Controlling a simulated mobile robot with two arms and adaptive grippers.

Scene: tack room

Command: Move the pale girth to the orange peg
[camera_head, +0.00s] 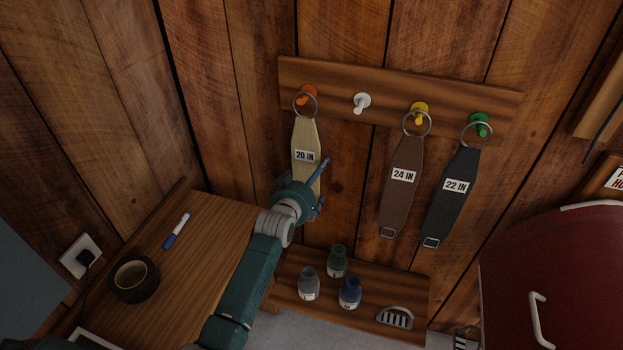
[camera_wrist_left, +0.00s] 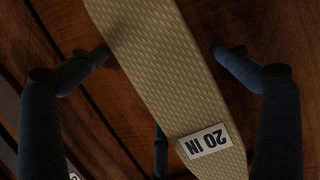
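The pale girth (camera_head: 306,137), labelled 20 IN, hangs straight down on the wall rack. Its metal ring (camera_head: 295,108) appears to be looped over the orange peg (camera_head: 309,91). My left gripper (camera_head: 319,187) is at the girth's lower part and hides some of it. In the left wrist view the gripper's blue fingers (camera_wrist_left: 160,56) are spread wide, with the pale girth (camera_wrist_left: 150,60) between them and a gap on both sides. My right gripper is not in view.
The white peg (camera_head: 361,103) is bare. A brown girth (camera_head: 403,180) hangs on the yellow peg (camera_head: 420,109) and a black girth (camera_head: 455,187) on the green peg (camera_head: 480,121). Bottles stand on the low shelf (camera_head: 375,291). A desk (camera_head: 215,225) is at left, a red container (camera_head: 560,270) at right.

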